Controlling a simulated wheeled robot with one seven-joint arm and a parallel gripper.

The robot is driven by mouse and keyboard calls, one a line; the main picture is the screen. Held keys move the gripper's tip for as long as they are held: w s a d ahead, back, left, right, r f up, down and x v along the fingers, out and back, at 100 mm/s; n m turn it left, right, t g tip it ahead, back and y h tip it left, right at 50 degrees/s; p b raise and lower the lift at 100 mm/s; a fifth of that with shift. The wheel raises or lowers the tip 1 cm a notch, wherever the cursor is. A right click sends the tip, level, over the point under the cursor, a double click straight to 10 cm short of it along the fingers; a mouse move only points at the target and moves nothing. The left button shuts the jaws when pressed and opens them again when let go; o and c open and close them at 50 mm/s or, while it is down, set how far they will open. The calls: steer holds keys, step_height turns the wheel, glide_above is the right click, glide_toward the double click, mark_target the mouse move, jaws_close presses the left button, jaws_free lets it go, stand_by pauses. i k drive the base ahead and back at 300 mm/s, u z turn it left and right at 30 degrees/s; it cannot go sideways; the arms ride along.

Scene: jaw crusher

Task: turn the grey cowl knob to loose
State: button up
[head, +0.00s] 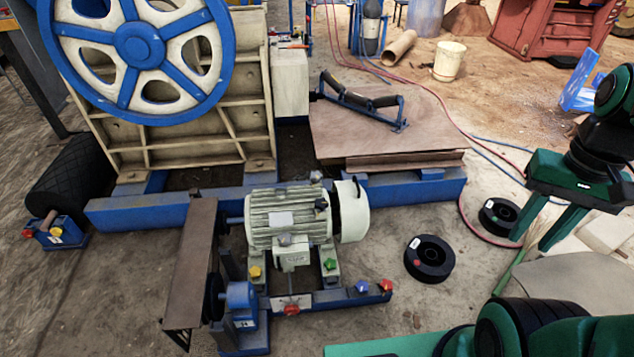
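The motor (286,218), pale green and ribbed, sits on a blue base with a cream cowl (352,215) at its right end. Another grey knob (316,176) is at the top near the cowl's edge, and a third (285,240) is on the motor's front. I cannot tell for certain which is the cowl knob, nor read any setting. My gripper (530,244) is at the right, fingers apart and empty, pointing down, well away from the motor.
Yellow (255,271), green (330,264), blue (361,286) and red (386,285) knobs stand around the motor base. Black rings (429,259) lie on the floor between motor and gripper. Red and blue hoses run behind. The crusher's blue flywheel (138,44) rises behind left.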

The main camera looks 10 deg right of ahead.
mark_target(316, 176)
steer(key=z, duration=0.35)
steer(key=i, duration=1.1)
steer(key=u, duration=0.4)
